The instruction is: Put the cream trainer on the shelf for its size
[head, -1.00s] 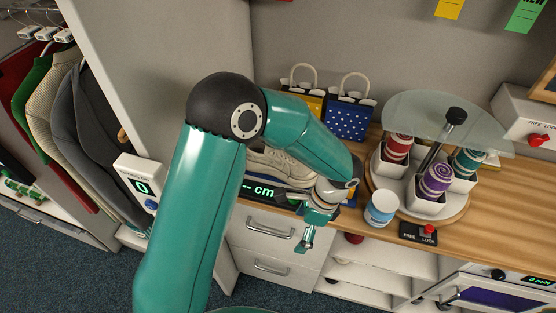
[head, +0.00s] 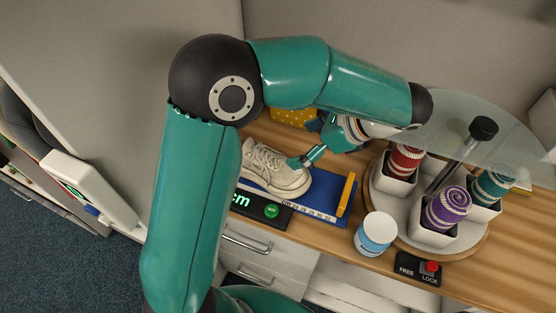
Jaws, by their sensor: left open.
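The cream trainer (head: 276,168) lies on a blue measuring board (head: 324,188) with a printed cm scale and a yellow upright stop (head: 346,194) at its right end. The trainer is left of the stop with a gap between them. My left gripper (head: 306,160) is open, just above and beside the trainer's right end; whether it touches cannot be told. A black display (head: 250,203) reading "cm" with a green button (head: 271,211) sits at the board's front; its digits are hidden behind my left arm. The size shelves are mostly out of view below the counter. My right gripper is not in view.
A carousel (head: 430,222) with rolled red, purple and teal goods and a glass top stands to the right. A white-and-blue tub (head: 375,234) stands before it, near a FREE/LOCK switch (head: 418,269). A yellow spotted bag (head: 293,117) is behind my arm. Drawers (head: 254,254) are below.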

